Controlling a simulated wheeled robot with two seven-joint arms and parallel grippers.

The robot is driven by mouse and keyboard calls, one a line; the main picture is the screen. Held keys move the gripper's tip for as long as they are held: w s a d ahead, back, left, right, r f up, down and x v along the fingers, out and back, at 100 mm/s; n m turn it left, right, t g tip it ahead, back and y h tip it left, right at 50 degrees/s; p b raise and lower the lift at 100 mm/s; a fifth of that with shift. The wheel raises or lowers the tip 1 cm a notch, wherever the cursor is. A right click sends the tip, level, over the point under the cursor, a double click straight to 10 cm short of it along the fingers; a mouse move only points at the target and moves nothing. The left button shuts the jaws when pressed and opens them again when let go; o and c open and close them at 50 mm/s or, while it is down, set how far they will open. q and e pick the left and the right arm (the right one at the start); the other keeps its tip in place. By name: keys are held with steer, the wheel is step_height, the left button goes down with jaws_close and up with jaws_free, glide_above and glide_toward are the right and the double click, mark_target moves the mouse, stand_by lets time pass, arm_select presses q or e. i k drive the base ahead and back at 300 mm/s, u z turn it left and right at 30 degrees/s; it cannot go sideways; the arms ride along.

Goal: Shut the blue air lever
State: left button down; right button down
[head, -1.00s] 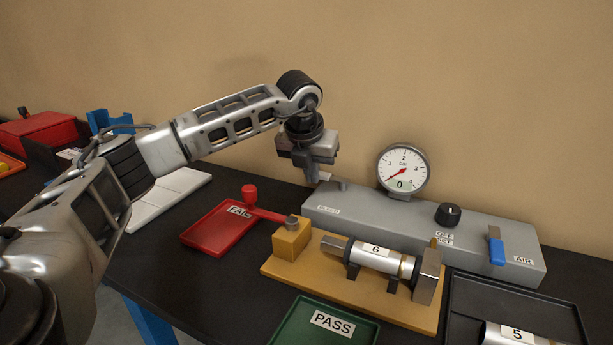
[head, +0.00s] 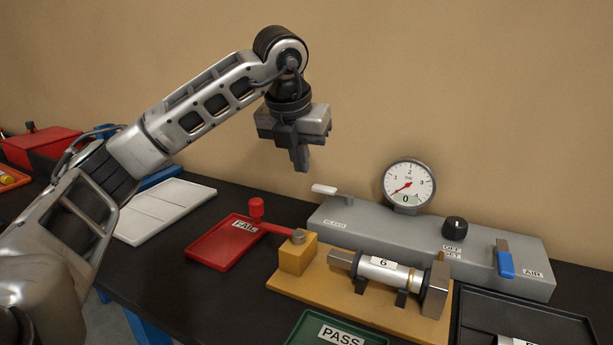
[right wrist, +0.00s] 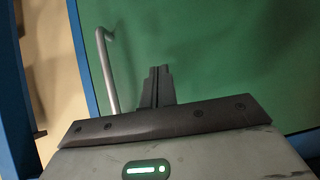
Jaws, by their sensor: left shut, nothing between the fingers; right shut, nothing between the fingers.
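The blue air lever (head: 505,261) hangs down the front face of the grey test box (head: 420,247), near its right end beside the AIR label. A second lever with a white handle (head: 325,190) stands at the box's left end by another label. My left gripper (head: 302,168) is shut and empty, raised above and behind the box's left end, well apart from the blue lever. My right gripper (right wrist: 160,72) is shut and empty in the right wrist view, in front of a green surface. It is not in the head view.
A dial gauge (head: 409,184) and a black knob (head: 454,228) stand on the box. In front is a yellow fixture (head: 300,277) holding a cylinder marked 6 (head: 378,273). Red FAIL (head: 215,247), green PASS (head: 310,325) and black (head: 475,300) trays lie around it.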

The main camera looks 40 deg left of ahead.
mark_target(504, 264)
steer(key=k, duration=1)
